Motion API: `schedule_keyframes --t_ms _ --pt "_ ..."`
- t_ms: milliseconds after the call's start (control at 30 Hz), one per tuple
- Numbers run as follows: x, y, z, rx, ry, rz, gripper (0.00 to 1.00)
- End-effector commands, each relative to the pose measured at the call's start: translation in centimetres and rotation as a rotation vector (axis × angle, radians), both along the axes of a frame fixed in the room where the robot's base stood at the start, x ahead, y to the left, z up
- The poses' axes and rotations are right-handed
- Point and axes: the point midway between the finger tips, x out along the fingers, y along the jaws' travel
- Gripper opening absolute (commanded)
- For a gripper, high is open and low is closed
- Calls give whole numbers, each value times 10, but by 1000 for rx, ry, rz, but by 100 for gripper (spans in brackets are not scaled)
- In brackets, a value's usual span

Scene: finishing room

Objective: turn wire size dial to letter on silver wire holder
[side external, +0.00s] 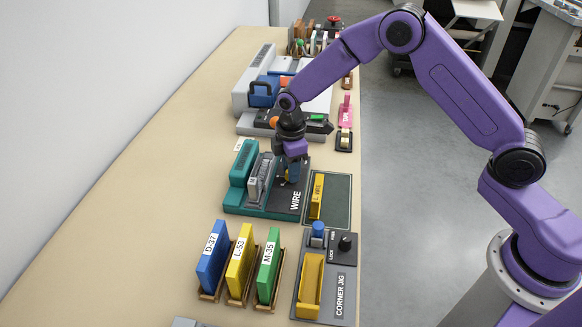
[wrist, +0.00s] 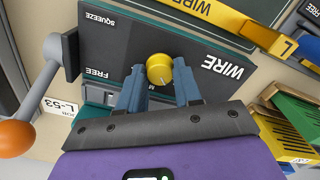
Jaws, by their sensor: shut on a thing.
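The wire size dial (wrist: 159,68) is a round yellow knob with a pale pointer line, on the dark panel marked WIRE (wrist: 205,52). My gripper (wrist: 159,76) is shut on it, one blue-grey finger on each side. A letter that looks like M shows just below the dial; the fingers hide other marks. In the side view my gripper (side external: 292,178) points down onto the WIRE panel (side external: 296,201), and the dial is hidden there. The silver wire holder (side external: 262,178) stands on the teal base just left of my gripper. Its small white tag is too small to read.
A yellow L WIRE bar (side external: 317,196) lies on a dark green mat to the right. A lever with an orange ball (wrist: 15,138) stands beside the panel, near SQUEEZE and FREE marks. Blue, yellow and green boards (side external: 240,262) and the corner jig (side external: 340,258) are in front.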

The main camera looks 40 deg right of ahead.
Motion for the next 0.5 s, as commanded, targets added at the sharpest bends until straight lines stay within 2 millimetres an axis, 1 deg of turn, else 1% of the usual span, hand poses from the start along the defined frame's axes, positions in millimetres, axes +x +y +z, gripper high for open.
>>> schedule_keyframes --t_ms 500 --pt "0 0 1 -1 1 -477 3"
